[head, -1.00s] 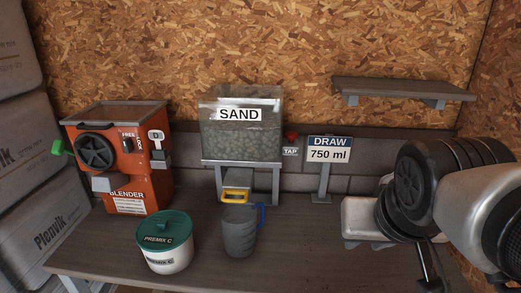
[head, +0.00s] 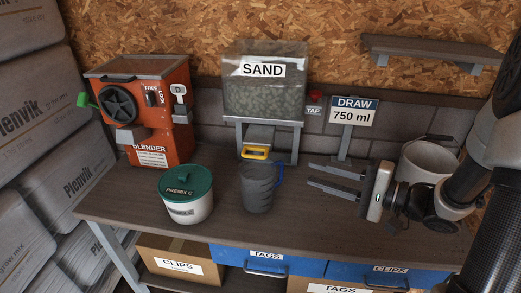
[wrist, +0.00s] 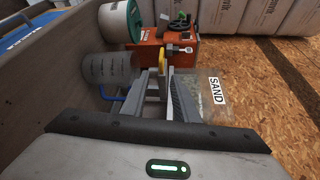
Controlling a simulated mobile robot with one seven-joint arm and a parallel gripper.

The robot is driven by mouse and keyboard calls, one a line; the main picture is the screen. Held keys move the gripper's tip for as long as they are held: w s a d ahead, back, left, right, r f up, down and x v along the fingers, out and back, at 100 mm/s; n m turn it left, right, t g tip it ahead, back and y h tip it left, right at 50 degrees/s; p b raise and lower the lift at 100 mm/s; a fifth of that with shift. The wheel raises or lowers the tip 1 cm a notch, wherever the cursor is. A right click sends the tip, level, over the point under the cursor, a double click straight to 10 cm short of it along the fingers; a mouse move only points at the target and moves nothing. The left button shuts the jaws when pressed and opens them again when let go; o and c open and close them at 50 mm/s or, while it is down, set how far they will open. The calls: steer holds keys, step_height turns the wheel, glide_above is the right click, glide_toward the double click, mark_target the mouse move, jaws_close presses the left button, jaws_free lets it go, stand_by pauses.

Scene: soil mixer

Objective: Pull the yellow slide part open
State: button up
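The yellow slide part (head: 255,152) is a small loop-shaped handle under the clear SAND hopper (head: 265,98), just above the mouth of a grey measuring jug (head: 258,190) with a blue handle. The slide part also shows in the wrist view (wrist: 163,60), ahead of my fingers. My gripper (head: 310,174) is to the right of the jug and slide, above the bench, pointing left. Its two fingers are apart with nothing visible between them. A gap remains between the fingertips and the yellow part in the head view.
An orange blender (head: 150,110) stands at the left. A white PREMIX C tub (head: 187,207) with a green lid is left of the jug. The DRAW 750 ml sign (head: 354,112) and red TAP knob (head: 315,97) are behind my gripper. A whitish bucket (head: 425,165) is at the right.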

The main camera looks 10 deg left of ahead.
mark_target(261, 158)
steer(key=b+x, duration=0.1)
steer(key=x, duration=0.4)
steer(key=b+x, duration=0.2)
steer(key=x, duration=0.4)
steer(key=b+x, duration=0.1)
steer(key=x, duration=0.5)
steer(key=shift+s+a+r+b, duration=0.25)
steer(key=shift+a+b, duration=0.05)
steer(key=shift+a, duration=0.05)
steer(key=shift+c, duration=0.4)
jaws_close()
